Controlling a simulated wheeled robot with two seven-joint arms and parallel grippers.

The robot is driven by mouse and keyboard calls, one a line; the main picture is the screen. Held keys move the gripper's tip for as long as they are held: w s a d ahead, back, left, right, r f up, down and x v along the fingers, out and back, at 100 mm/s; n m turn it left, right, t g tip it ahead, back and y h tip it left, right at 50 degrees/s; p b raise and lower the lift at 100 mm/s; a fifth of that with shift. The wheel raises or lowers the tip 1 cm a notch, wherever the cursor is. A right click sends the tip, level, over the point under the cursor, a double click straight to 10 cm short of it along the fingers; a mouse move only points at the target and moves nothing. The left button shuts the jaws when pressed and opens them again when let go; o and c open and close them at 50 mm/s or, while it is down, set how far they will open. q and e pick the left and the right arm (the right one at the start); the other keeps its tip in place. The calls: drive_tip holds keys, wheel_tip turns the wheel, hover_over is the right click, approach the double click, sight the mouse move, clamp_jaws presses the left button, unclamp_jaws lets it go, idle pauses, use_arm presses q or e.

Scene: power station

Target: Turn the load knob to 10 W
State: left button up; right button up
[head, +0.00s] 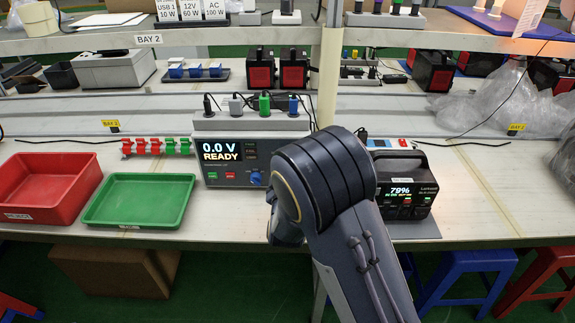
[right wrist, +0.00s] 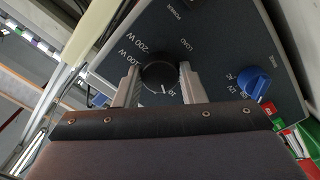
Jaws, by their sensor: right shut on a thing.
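The load knob (right wrist: 159,76) is black and round, on the dark panel of the tester (right wrist: 215,45). LOAD, 200 W, 100 W and a partly hidden 10 are printed around it. A small white mark on the knob's lower edge lies beside the 10. My right gripper (right wrist: 158,82) is shut on the knob, one finger on each side. In the head view the tester (head: 240,147) shows 0.0 V and READY; my right arm hides the load knob and the right gripper's fingers. My left gripper is not in view.
A blue knob (right wrist: 256,84) sits beside the load knob; it also shows in the head view (head: 256,178). A power station (head: 407,190) reading 79% stands right of my arm. A green tray (head: 140,222) and a red bin (head: 38,205) stand left. Plugs (head: 264,104) stand atop the tester.

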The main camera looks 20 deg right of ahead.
idle(0.3)
drive_tip(key=o, duration=1)
drive_tip(key=shift+s, duration=0.1)
drive_tip(key=v, duration=0.7)
drive_tip(key=shift+s+a, duration=0.15)
drive_tip(key=shift+s, duration=0.2)
